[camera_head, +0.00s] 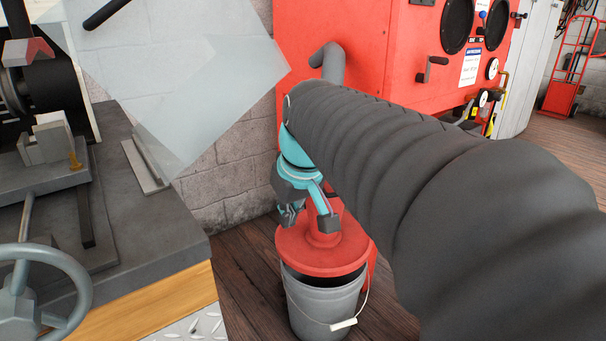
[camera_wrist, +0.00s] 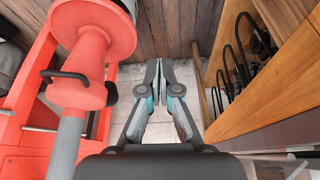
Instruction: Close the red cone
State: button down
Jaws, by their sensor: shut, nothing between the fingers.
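In the head view my gripper (camera_head: 308,220) overlaps the cone's neck; the exact gap cannot be told there.
A red cabinet (camera_head: 370,45) with gauges stands behind. A workbench (camera_head: 150,225) with a vise-like machine and handwheel (camera_head: 40,290) is at the left. In the wrist view a wooden shelf (camera_wrist: 245,90) with black curved items is at the right. A red hand truck (camera_head: 570,75) stands far right.

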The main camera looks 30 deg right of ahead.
jog(key=w+d+r+p, duration=0.1)
jog(key=w+d+r, duration=0.1)
jog(key=w+d, duration=0.35)
jog(key=w+d+r+n+y, duration=0.1)
jog(key=w+d+r, duration=0.15)
jog(key=d, duration=0.55)
jog(key=w+d+r+p, duration=0.1)
jog(key=w+d+r, duration=0.2)
jog(key=d, duration=0.4)
jog(key=shift+g, duration=0.4)
jog(key=x, duration=0.9)
jog(key=s+a+x, duration=0.1)
jog(key=x, duration=0.4)
jog(key=shift+b, duration=0.35)
jog(key=shift+f, duration=0.15)
notch_tip(320, 180, down, 8)
jog(key=b, duration=0.5)
jog(key=shift+f, duration=0.15)
